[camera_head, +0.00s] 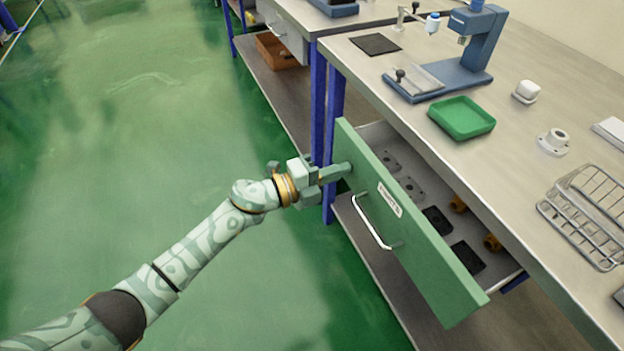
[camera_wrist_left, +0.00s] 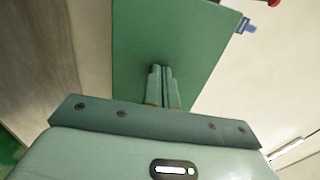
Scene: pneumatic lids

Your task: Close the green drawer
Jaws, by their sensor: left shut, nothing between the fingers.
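The green drawer (camera_head: 425,250) stands open under the workbench, with its grey inside showing behind the front panel. A silver bar handle (camera_head: 371,224) and a white label (camera_head: 390,200) are on its front. Several parts lie inside, among them black pads and brass-coloured fittings. My left gripper (camera_head: 347,168) is shut and empty, its fingertips at the far left part of the drawer front, left of the handle. In the left wrist view the shut fingers (camera_wrist_left: 162,72) point at the green panel (camera_wrist_left: 175,40) and seem to touch it. My right gripper is not in view.
The workbench (camera_head: 400,90) carries a green tray (camera_head: 461,118), a blue press (camera_head: 478,50), a wire rack (camera_head: 590,212) and small white parts. Blue legs (camera_head: 319,110) stand left of the drawer. A lower shelf runs beneath. The green floor at left is clear.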

